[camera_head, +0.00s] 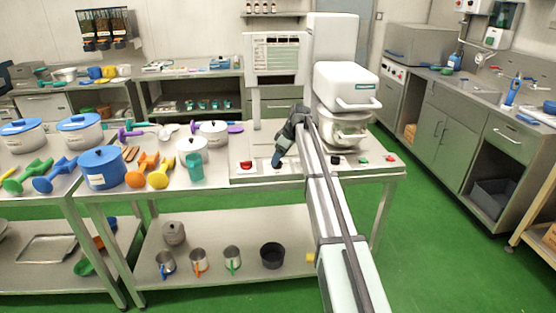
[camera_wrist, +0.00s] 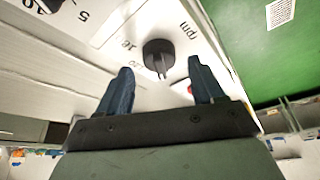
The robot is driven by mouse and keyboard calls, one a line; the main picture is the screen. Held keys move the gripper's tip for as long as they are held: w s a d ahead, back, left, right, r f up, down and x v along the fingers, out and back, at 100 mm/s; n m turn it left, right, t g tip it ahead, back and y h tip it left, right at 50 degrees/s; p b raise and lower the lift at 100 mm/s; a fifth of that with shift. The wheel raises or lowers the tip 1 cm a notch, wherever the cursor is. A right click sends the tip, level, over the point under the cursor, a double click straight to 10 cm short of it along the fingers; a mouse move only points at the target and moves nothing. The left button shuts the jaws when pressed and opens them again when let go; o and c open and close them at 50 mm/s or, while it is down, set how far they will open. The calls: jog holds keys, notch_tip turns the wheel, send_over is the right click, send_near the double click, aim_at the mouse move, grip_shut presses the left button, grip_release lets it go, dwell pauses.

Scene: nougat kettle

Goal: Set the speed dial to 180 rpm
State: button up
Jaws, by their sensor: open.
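The speed dial (camera_wrist: 158,55) is a black round knob with a ridge on a white panel in the wrist view. The word "rpm" and part of a number scale are printed beside it. Its exact setting cannot be read. My gripper (camera_wrist: 160,82) is open, its two dark blue fingers apart, with the dial beyond and between the fingertips. I cannot see any contact. In the head view my gripper (camera_head: 279,160) is over the kettle's control panel (camera_head: 245,177), and the dial is hidden there by my arm.
A red button (camera_head: 246,165) is on the panel's left. A teal cup (camera_head: 194,167) and white pots stand left of the panel. A display board (camera_head: 275,55) rises behind.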

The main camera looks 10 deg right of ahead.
jog(key=shift+x, duration=0.9)
jog(key=shift+c, duration=0.4)
jog(key=c, duration=0.9)
jog(key=shift+c, duration=0.2)
